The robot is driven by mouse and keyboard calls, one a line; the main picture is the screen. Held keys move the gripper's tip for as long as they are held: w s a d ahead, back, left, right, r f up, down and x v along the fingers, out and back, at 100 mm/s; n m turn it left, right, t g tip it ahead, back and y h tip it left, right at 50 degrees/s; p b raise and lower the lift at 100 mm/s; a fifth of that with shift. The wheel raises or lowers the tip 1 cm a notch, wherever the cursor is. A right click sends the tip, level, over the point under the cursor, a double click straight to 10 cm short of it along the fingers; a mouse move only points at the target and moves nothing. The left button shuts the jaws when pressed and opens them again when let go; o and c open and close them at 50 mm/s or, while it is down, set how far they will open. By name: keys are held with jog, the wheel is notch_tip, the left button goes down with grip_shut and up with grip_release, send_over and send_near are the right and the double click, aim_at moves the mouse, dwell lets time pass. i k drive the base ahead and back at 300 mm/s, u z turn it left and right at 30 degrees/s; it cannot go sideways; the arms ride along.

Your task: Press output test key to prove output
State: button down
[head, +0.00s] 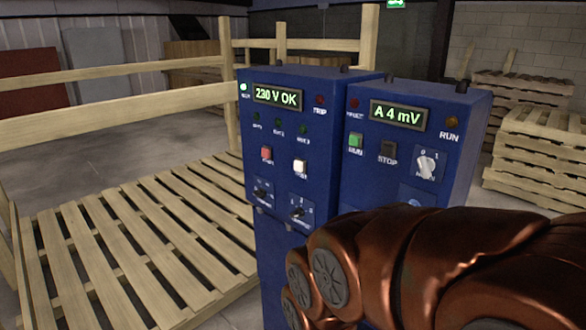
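A blue control box (325,105) on the left has a display (277,96) reading "230 V OK". Below it are a red key (266,153) and a white key (300,166); their small labels are too blurred to read surely, so I cannot tell which is the output test key. Two rotary switches sit lower, one of them here (297,212). A second blue box (460,120) on the right has a display (397,114) reading "A 4 mV", a green RUN key (355,141), a dark STOP key (388,149) and a white rotary switch (426,164). My gripper is not in view.
My copper arm crosses the lower right and hides the lower right box. A green lamp (243,87) is lit at top left; the TRIP lamp (320,100) looks dim. A slatted wooden pallet (130,240) and wooden rails (130,103) lie left. Stacked pallets (545,150) stand right.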

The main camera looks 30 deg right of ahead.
aim_at(298, 165)
jog(key=u, duration=2.5)
jog(key=k, duration=0.6)
jog(key=z, duration=0.75)
